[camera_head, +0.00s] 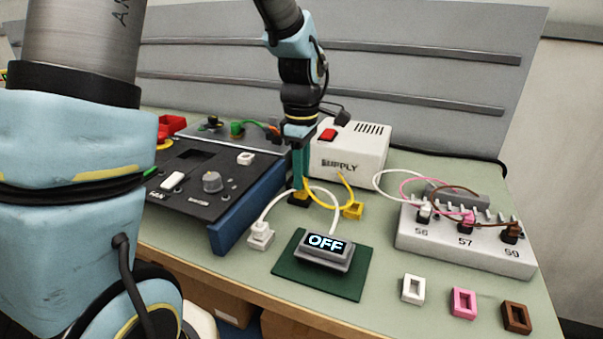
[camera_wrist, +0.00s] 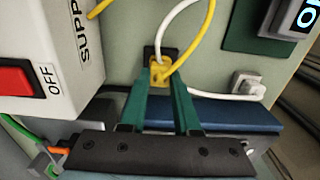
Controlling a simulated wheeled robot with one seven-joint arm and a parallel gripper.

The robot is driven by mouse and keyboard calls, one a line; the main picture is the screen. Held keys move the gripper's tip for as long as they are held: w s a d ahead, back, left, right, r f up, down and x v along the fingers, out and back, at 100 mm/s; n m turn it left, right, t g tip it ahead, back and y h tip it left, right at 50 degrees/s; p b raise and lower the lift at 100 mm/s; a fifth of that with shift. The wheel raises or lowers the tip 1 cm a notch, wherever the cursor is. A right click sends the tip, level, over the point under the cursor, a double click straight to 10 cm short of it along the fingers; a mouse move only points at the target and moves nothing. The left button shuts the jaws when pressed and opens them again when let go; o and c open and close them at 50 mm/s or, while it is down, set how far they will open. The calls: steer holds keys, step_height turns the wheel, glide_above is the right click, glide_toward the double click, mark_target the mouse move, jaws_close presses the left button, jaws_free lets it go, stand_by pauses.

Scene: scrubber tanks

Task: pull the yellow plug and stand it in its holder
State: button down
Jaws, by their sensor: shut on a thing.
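My gripper (camera_head: 301,186) points down with its green fingers shut on the yellow plug (camera_head: 299,195). A yellow cable (camera_head: 322,206) runs from the plug. The small yellow holder (camera_head: 353,211) stands to the right of the plug, apart from it, and looks empty.
The white supply box (camera_head: 350,158) stands behind the gripper. A dark panel with a blue side (camera_head: 245,210) is close on the left. In front are a white plug (camera_head: 260,236) and an OFF display (camera_head: 325,251) on a green mat. A socket strip (camera_head: 465,242) is at right.

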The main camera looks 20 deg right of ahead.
steer(key=shift+r, duration=0.15)
stand_by(0.3)
steer(key=shift+r+p, duration=2.15)
steer(key=shift+r, duration=0.25)
steer(key=shift+r, duration=0.15)
steer(key=s+d+p, duration=0.2)
steer(key=s+d, duration=0.5)
steer(key=d, duration=0.2)
steer(key=shift+s, duration=0.4)
steer(key=shift+d, duration=0.1)
